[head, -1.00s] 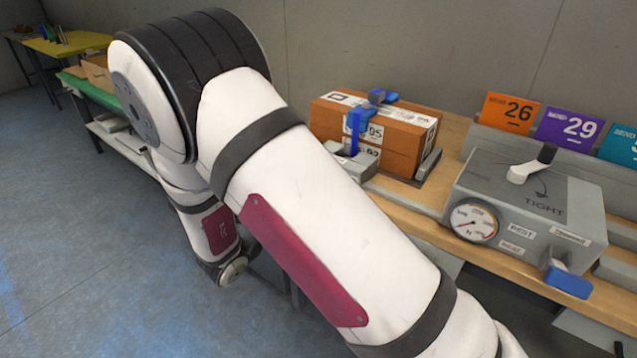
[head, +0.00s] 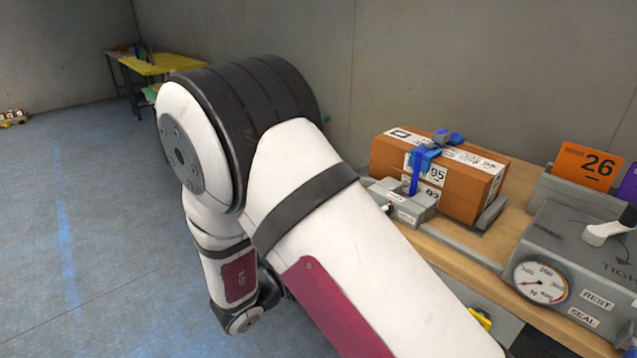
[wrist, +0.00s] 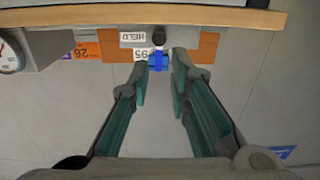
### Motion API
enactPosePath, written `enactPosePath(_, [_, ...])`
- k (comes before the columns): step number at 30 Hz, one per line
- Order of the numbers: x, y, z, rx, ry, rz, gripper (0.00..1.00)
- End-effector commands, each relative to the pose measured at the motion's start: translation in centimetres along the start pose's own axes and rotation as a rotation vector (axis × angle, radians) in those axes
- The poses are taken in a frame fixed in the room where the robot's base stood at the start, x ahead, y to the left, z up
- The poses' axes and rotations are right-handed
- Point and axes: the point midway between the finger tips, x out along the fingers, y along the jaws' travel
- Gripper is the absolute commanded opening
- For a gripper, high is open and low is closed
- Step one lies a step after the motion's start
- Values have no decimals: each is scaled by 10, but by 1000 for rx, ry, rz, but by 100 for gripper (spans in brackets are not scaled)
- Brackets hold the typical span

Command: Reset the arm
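My arm fills the middle of the head view, and my gripper is hidden there. In the wrist view my gripper (wrist: 158,72) is open, its two teal-lined fingers apart with nothing held between them. Beyond the fingertips is the cardboard box (wrist: 207,47) with a blue strap (wrist: 157,62), seen upside down. In the head view the cardboard box (head: 453,190) sits on the bench, with the blue strap (head: 416,170) and a grey clamp block (head: 402,200) at its front. I cannot tell how far the fingertips are from the box.
A grey device with a round gauge (head: 540,282) and a white lever (head: 608,226) stands on the wooden bench (head: 455,256), right of the box. An orange "26" card (head: 586,165) stands behind it. A yellow table (head: 163,64) is far back.

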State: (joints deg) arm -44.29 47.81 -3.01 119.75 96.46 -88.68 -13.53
Motion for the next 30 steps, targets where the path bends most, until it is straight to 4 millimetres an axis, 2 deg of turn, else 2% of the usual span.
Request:
enactPosePath(5, [16,-20,-8,76,-131,-80,18])
enactPosePath(10, [29,-57,-29,194,-381,-279,18])
enactPosePath(14, [24,-77,-56,248,-554,-455,18])
enactPosePath(17, [12,-81,-79,259,-672,-588,18])
enactPosePath(20, [-4,-74,-102,242,-773,-716,18])
enactPosePath(23, [-22,-55,-123,194,-863,-831,18])
enactPosePath(26, [-42,-25,-138,118,-941,-928,18])
enactPosePath(30, [-68,33,-150,-28,-1036,-1015,18])
